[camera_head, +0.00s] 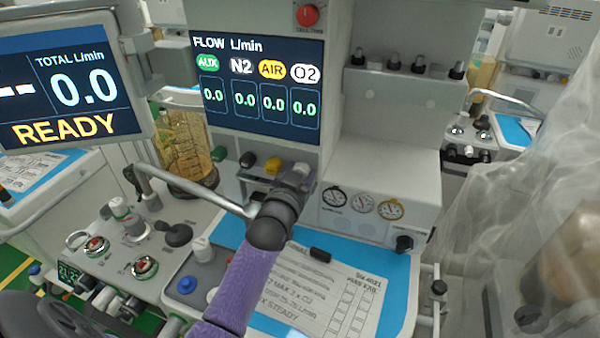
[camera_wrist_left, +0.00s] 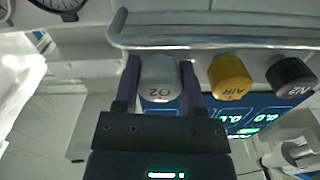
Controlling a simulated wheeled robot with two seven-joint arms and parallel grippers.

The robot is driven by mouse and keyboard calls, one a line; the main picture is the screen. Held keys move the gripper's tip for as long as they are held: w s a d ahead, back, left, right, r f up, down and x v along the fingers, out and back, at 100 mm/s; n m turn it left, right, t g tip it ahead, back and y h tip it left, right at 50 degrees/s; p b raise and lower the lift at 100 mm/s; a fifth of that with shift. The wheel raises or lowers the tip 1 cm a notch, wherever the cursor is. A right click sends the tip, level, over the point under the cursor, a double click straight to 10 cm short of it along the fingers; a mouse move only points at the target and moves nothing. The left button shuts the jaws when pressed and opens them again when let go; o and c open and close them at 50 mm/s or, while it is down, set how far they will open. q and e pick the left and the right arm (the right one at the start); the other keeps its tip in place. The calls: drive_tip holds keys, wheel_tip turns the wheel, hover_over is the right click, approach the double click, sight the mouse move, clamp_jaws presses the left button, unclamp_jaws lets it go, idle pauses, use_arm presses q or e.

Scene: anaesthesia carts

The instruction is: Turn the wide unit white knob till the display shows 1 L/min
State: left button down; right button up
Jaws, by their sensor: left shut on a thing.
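The wide unit's flow display (camera_head: 262,85) shows AUX, N2, AIR and O2, each reading 0.0. Below it is a row of knobs; the white O2 knob (camera_head: 302,169) is at the right end, partly hidden by my gripper. My left gripper (camera_head: 292,183) reaches it from below. In the left wrist view the white knob (camera_wrist_left: 160,78), marked O2, sits between the two fingers of my left gripper (camera_wrist_left: 160,85), which is shut on it. My right gripper is not in view.
The yellow AIR knob (camera_wrist_left: 230,76) and black N2 knob (camera_wrist_left: 290,76) sit beside the white one. A metal rail (camera_wrist_left: 200,42) runs close by. Gauges (camera_head: 363,202) are to the right; a neighbouring screen (camera_head: 70,85) reading READY is at left. A paper checklist (camera_head: 320,290) lies below.

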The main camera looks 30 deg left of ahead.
use_arm(q)
drive_tip(key=n+p, duration=0.2)
drive_tip(key=n, duration=0.1)
drive_tip(key=shift+r+n, duration=0.1)
drive_tip(key=shift+n, duration=0.2)
drive_tip(key=n+p, duration=0.1)
drive_tip(key=n, duration=0.3)
drive_tip(key=shift+n, duration=0.4)
drive_tip(key=shift+n+p, duration=0.3)
drive_tip(key=shift+c, duration=2.2)
unclamp_jaws()
drive_tip(key=shift+d, duration=0.1)
